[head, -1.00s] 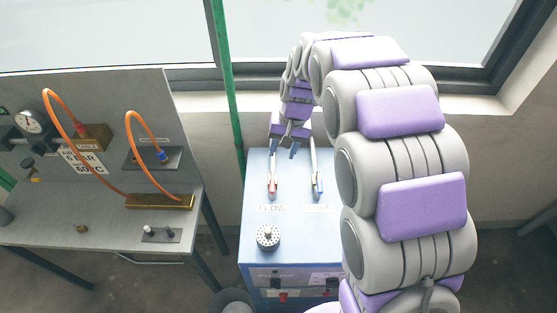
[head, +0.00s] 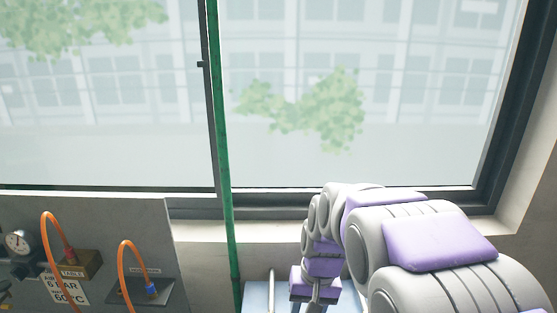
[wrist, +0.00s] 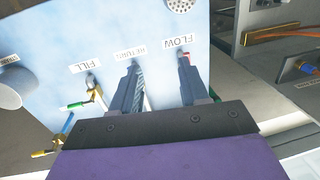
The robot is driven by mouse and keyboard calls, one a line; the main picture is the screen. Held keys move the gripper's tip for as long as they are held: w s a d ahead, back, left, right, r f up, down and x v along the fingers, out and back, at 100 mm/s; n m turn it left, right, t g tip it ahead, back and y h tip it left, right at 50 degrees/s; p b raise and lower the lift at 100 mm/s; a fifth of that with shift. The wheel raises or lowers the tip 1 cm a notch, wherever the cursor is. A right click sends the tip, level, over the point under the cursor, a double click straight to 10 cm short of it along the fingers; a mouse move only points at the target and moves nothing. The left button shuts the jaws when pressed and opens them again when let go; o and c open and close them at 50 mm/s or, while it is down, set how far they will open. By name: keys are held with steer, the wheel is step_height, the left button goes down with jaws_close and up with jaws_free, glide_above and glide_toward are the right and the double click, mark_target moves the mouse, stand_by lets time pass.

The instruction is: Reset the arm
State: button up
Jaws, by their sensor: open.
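My gripper (wrist: 159,62) is open in the wrist view, its two dark fingers apart over the light blue cabinet top (wrist: 50,55). The left finger covers part of a lever by the RETURN label (wrist: 140,50). The right finger is in front of the red-tipped lever by the FLOW label (wrist: 176,41). I cannot tell whether the fingers touch either lever. In the head view my arm reaches down to the cabinet (head: 255,297), and the fingertips are hidden or cut off at the bottom edge.
A bench panel (head: 120,225) with a gauge (head: 18,242) and orange hoses stands left. A green pole (head: 226,150) rises before the window.

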steer(key=s+d+f+b, duration=0.1)
steer(key=s+d, duration=0.1)
steer(key=s, duration=0.6)
steer(key=s+d+f+g+h+b, duration=0.1)
steer(key=s+d+f+b, duration=0.1)
steer(key=s, duration=0.7)
steer(key=s+d+f+b, duration=0.1)
steer(key=s+d, duration=0.3)
steer(key=s, duration=0.5)
steer(key=shift+f+h+b, duration=0.3)
steer(key=shift+f+b, duration=0.05)
steer(key=shift+f, duration=0.4)
